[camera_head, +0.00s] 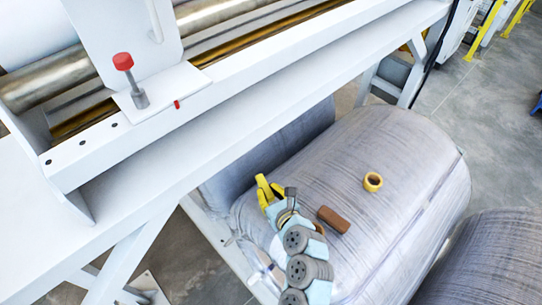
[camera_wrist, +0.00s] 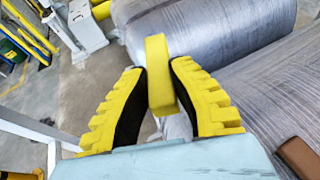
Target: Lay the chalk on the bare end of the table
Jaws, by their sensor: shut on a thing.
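My gripper (camera_head: 267,190) is raised over the left end of a wrapped coil (camera_head: 400,145) in the head view. In the wrist view its yellow, black-padded fingers (camera_wrist: 158,85) are shut on a plain yellow bar, the chalk (camera_wrist: 159,70), which stands up between them. In the head view the chalk cannot be told apart from the yellow fingers. A white flat surface of the machine (camera_head: 150,190) runs along the left of the head view; I cannot tell whether it is the table.
A red-capped post (camera_head: 130,78) stands on a white plate of the machine. Another coil (camera_head: 490,262) is at lower right.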

